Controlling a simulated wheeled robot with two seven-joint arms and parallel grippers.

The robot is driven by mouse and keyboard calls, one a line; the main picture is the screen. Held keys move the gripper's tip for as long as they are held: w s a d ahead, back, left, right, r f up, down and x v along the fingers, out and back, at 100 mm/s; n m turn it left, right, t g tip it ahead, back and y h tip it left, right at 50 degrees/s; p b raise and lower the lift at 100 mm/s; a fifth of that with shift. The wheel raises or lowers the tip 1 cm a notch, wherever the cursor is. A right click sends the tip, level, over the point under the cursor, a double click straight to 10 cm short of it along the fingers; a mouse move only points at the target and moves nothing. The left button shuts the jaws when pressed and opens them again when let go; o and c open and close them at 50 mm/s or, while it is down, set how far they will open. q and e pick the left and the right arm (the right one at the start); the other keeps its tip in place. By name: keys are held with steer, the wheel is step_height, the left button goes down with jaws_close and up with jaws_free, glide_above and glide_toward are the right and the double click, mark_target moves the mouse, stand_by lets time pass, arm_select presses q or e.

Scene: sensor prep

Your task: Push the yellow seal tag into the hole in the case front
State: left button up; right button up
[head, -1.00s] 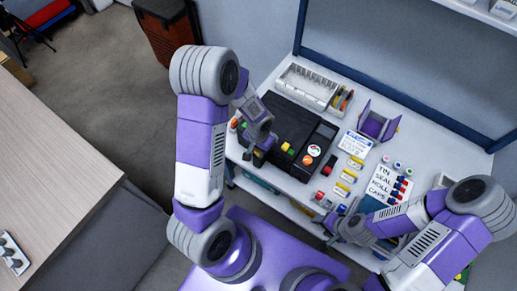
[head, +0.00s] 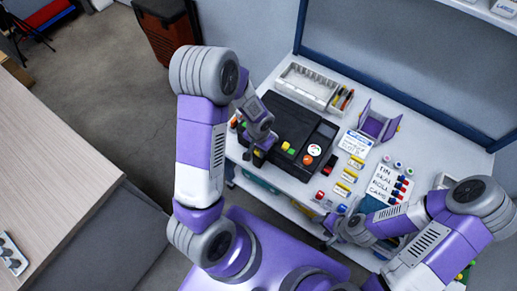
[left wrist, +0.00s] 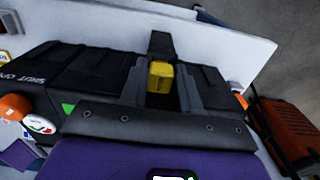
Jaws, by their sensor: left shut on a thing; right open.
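The black case (head: 290,115) lies on the white bench in the head view, and its dark body fills much of the left wrist view (left wrist: 70,80). My left gripper (head: 260,155) is at the left front edge of the case. In the left wrist view it is shut on the yellow seal tag (left wrist: 161,77), which shows between the dark fingers. The hole in the case front is hidden, so I cannot tell whether the tag touches it. My right gripper (head: 333,228) is open, low over the bench's front edge, away from the case.
A pale divided tray (head: 306,85) stands behind the case. A purple holder (head: 379,122) and a lettered card (head: 384,184) are to its right. Several small labelled items lie between the case and the card. An orange knob (left wrist: 12,107) sits on the case.

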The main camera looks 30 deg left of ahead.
arm_select(q)
steer(key=shift+f, duration=0.15)
stand_by(0.3)
steer(key=o, duration=1.3)
steer(key=shift+r+p, duration=2.55)
steer(key=shift+r, duration=1.05)
steer(key=shift+f, duration=0.1)
